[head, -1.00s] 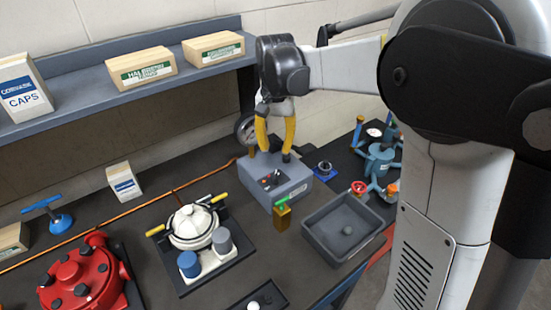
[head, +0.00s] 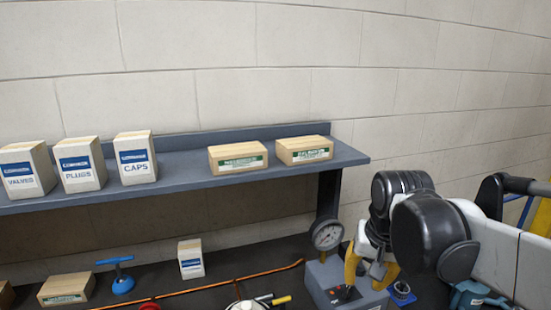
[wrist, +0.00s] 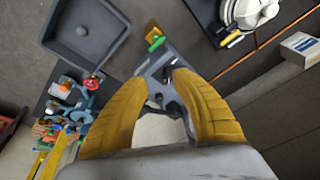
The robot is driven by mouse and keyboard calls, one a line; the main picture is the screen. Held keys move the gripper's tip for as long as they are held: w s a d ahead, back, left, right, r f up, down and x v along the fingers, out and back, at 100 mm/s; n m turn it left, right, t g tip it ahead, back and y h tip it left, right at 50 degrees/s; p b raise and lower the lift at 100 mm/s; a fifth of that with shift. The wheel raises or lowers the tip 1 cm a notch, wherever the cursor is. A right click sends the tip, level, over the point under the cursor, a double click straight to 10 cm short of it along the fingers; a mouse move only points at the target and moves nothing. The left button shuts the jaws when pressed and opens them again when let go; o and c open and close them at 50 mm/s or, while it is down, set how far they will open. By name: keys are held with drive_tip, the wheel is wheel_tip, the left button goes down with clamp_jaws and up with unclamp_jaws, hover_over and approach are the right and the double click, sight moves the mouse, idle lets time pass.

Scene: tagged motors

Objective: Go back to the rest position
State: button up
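My gripper (head: 368,284) has two curved yellow fingers spread apart with nothing between them. In the head view it hangs at the lower right, over the grey box (head: 322,277) with the dial gauge (head: 327,235). In the wrist view the open fingers (wrist: 158,78) point towards the grey box's top, which shows partly between and beyond them. The lower part of the grey box is cut off in the head view.
A shelf (head: 190,188) along the wall carries several cartons. On the bench stand a blue-handled valve (head: 122,281) and a small white carton (head: 191,259). The wrist view shows a grey tray (wrist: 60,50), a brass block with green lever (wrist: 153,36) and a white pot (wrist: 250,10).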

drive_tip(key=s+f+n+t+b, duration=0.2)
drive_tip(key=s+f, duration=0.4)
drive_tip(key=s, duration=0.5)
drive_tip(key=shift+f+n+t+b, duration=0.2)
drive_tip(key=shift+n+t+b, duration=0.15)
drive_tip(key=shift+n+t, duration=0.45)
